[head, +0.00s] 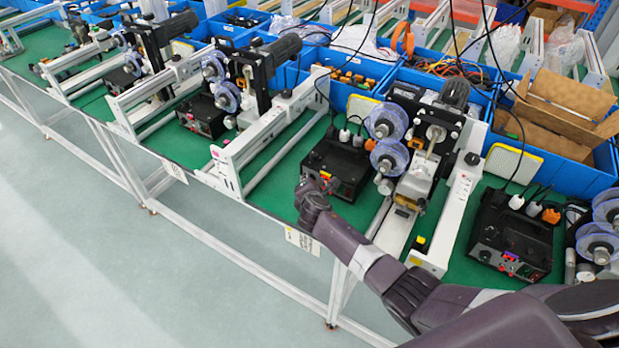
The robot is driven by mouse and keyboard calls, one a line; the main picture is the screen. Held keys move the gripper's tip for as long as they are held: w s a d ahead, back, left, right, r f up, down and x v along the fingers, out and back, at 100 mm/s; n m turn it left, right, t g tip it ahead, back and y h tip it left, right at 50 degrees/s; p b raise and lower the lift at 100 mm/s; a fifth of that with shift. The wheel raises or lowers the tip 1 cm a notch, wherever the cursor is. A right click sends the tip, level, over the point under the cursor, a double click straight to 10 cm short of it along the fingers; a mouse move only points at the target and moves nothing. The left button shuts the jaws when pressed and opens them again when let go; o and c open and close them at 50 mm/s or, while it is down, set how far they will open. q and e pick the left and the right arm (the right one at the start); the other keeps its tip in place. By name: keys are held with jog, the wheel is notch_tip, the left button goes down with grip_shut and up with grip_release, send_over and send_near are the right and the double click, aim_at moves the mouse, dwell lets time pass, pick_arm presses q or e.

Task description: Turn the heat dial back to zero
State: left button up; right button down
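A black control box (341,160) stands on the green bench top near its front edge, beside a coder machine (415,165) with clear blue-tinted reels. Its front panel has a small red display and small knobs, too small to tell which one is the heat dial. My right arm reaches in from the lower right. Its dark gripper (307,190) is at the bench's front edge, just left of and in front of that box's panel. Its fingers are too dark and small to tell whether they are open or touching anything. My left gripper is not in view.
A similar black box (512,235) stands to the right, and another (203,115) to the left. White machine frames (270,140) divide the bench. Blue bins (370,70) line the back. The floor (120,260) at the front left is clear.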

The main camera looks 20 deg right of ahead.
dwell(0.5)
jog(key=c, duration=2)
grip_release()
jog(key=shift+v, duration=6)
jog(key=shift+a, duration=0.1)
